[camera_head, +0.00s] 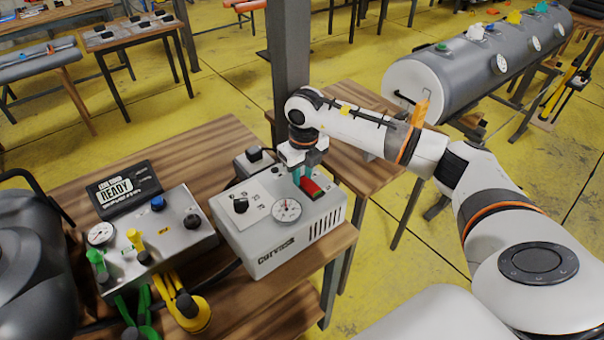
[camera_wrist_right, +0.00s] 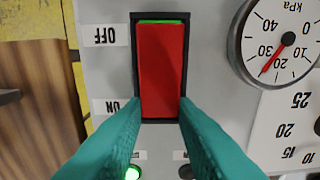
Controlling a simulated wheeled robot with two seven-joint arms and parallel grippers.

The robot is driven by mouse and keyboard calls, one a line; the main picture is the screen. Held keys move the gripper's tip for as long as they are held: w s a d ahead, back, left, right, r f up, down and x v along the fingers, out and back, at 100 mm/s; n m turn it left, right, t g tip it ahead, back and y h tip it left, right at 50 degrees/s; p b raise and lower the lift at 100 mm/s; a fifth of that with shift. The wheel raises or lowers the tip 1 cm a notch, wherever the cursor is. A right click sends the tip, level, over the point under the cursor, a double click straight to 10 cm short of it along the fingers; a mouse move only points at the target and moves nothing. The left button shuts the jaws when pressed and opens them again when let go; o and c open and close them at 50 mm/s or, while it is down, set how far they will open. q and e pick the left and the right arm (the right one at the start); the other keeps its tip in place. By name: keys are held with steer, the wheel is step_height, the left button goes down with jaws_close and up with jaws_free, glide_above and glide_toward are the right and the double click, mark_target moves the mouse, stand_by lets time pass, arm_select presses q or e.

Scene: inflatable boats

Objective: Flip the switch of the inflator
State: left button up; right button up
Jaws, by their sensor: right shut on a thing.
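The inflator (camera_head: 282,225) is a light grey box on the wooden table. Its red rocker switch (camera_head: 312,187) sits on top; in the right wrist view the switch (camera_wrist_right: 160,65) stands in a black frame between OFF and ON labels, with a green strip at its OFF end. My right gripper (camera_head: 304,176) is over the switch. In the right wrist view its teal fingertips (camera_wrist_right: 160,107) are at the two sides of the switch's ON end, closed on it. A green lamp (camera_wrist_right: 132,173) glows beyond the ON end. My left gripper is not in view.
The pressure gauge (camera_head: 286,210) and a black knob (camera_head: 240,205) sit beside the switch. A metal control box (camera_head: 155,240) with valves and hoses stands to the left, near a black READY display (camera_head: 123,190). A dark post (camera_head: 291,60) rises behind the table.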

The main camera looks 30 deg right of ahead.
mark_target(315, 189)
steer(key=t+b, duration=0.1)
steer(key=b, duration=0.1)
steer(key=t+b, duration=0.1)
steer(key=shift+s+d+f+b, duration=0.1)
steer(key=shift+s+b, duration=0.25)
steer(key=shift+b, duration=0.05)
steer(key=shift+s+r+t+b, duration=0.15)
steer(key=shift+r+t+b, duration=0.2)
steer(key=shift+t+b, duration=0.3)
steer(key=shift+r, duration=0.1)
steer(key=o, duration=1)
steer(key=b+v, duration=0.1)
steer(key=v, duration=1.1)
steer(key=shift+d, duration=0.1)
